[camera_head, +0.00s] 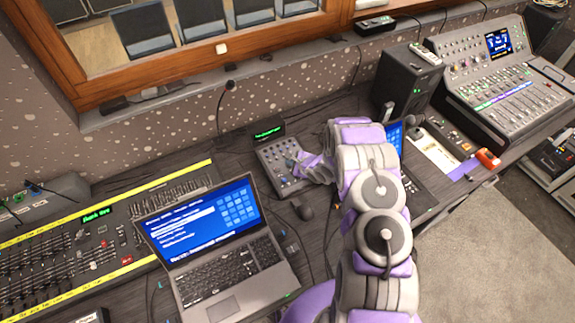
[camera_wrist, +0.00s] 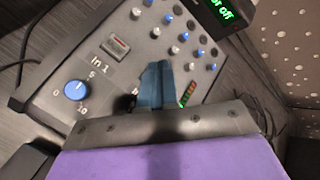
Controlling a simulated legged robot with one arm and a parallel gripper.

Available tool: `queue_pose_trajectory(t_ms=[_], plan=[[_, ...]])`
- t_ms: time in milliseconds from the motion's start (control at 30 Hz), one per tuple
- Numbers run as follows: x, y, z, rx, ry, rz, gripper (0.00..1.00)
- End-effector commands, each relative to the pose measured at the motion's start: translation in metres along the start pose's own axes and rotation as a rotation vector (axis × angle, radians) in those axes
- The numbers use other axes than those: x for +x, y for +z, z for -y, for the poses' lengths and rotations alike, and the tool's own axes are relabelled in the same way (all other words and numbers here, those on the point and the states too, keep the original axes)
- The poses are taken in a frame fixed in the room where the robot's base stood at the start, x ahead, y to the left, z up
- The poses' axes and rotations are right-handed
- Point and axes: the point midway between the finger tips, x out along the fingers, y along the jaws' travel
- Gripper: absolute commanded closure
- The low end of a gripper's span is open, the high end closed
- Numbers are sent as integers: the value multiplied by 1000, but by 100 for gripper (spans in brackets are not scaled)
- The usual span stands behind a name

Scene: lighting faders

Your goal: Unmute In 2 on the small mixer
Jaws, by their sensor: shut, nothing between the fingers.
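The small grey mixer (camera_head: 270,157) sits on the desk in the middle of the head view, and my gripper (camera_head: 305,165) is over its right part. In the wrist view the mixer's panel (camera_wrist: 45,97) shows a large blue knob (camera_wrist: 76,90), the label "In 1" and a small rectangular switch (camera_wrist: 117,47) beside it. My gripper (camera_wrist: 157,80) is shut and empty, its teal fingertips over the panel; I cannot tell whether they touch it. The In 2 label and its mute control are not readable; my gripper covers part of the panel. A level light strip (camera_wrist: 187,94) shows beside the fingers.
Small blue and white knobs (camera_wrist: 174,50) lie beyond the fingers.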

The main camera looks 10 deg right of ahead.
Motion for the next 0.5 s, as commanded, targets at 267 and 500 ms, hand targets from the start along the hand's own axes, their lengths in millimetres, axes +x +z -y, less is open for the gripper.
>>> queue_pose_trajectory(t_ms=[267, 500], plan=[[-6, 4, 4, 0, 0, 0, 100], [-5, 4, 4, -1, 0, 0, 100]])
